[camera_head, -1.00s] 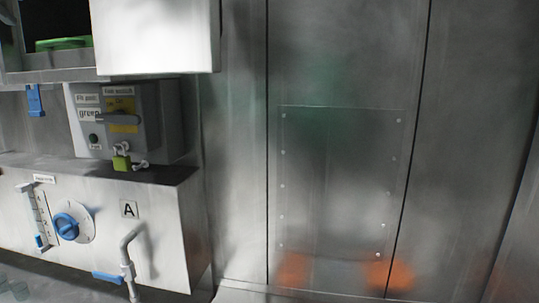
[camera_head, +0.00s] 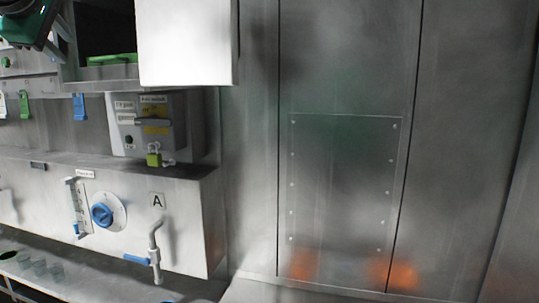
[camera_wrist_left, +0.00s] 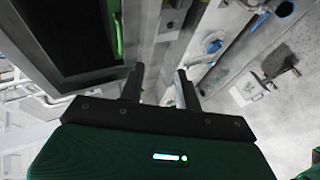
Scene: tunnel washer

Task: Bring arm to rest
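My left gripper (camera_head: 58,42) shows at the top left corner of the head view, dark green and black, partly cut off by the picture edge. In the left wrist view its two dark fingers (camera_wrist_left: 160,85) stand apart with nothing seen between them, so it is open and empty. It hangs in front of the left part of the machine, near the dark opening (camera_head: 105,30). I cannot tell whether it touches anything. My right gripper is in neither view.
A white panel (camera_head: 186,42) juts out beside the opening. Below are a grey switch box (camera_head: 120,138) with a green-yellow padlock (camera_head: 154,160), a blue knob (camera_head: 102,215) and a bent pipe handle (camera_head: 155,250). A flat metal wall (camera_head: 345,190) fills the right.

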